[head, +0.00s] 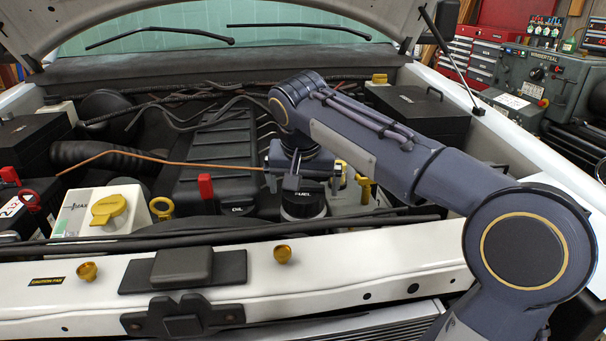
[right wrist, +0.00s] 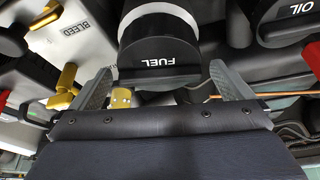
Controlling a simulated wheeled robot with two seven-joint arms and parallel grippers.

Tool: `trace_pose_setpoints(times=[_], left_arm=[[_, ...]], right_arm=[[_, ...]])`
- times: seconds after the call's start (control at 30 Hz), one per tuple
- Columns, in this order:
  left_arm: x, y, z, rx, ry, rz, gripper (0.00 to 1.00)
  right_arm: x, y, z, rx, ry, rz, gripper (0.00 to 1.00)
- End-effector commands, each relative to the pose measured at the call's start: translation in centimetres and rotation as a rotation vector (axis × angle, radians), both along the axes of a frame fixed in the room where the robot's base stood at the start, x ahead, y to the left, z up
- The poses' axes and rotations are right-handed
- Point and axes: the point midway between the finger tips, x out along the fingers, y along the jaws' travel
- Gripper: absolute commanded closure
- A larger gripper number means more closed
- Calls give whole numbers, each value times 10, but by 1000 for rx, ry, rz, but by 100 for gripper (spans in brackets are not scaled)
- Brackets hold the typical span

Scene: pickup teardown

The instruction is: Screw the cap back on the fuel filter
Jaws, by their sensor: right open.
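The black fuel filter cap (head: 303,197), marked FUEL, is in the engine bay right of the engine cover, with a pale ring at its lower part. My right gripper (head: 303,172) is over the cap, pointing down. In the wrist view the fingers of my right gripper (right wrist: 162,70) are open, one on each side of the cap's near edge. I cannot tell whether they touch it. The filter body below the cap is mostly hidden. My left gripper is not in view.
The black engine cover (head: 215,155) and a thin copper-coloured rod (head: 150,158) are to the left. A white reservoir with a yellow cap (head: 108,209) stands further left. A BLEED-marked block (right wrist: 75,35) is beside the filter. The white front crossmember (head: 350,262) runs in front.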

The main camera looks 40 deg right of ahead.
Motion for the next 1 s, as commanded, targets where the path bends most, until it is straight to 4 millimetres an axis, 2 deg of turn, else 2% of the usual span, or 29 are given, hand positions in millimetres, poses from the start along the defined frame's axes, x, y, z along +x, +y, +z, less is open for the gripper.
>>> trace_pose_setpoints(times=[0.33, 0.67, 0.7, 0.9, 1.0], left_arm=[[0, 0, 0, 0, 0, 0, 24], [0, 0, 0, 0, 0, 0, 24], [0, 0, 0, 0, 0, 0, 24], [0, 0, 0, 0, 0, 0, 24], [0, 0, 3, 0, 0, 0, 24]], right_arm=[[1, -1, -4, 1, 0, -1, 1], [1, -1, -4, 1, 0, -1, 44], [1, -1, -4, 1, 0, -1, 27], [1, -1, -4, 1, 0, -1, 51], [1, -1, -2, 2, 1, -27, 51]])
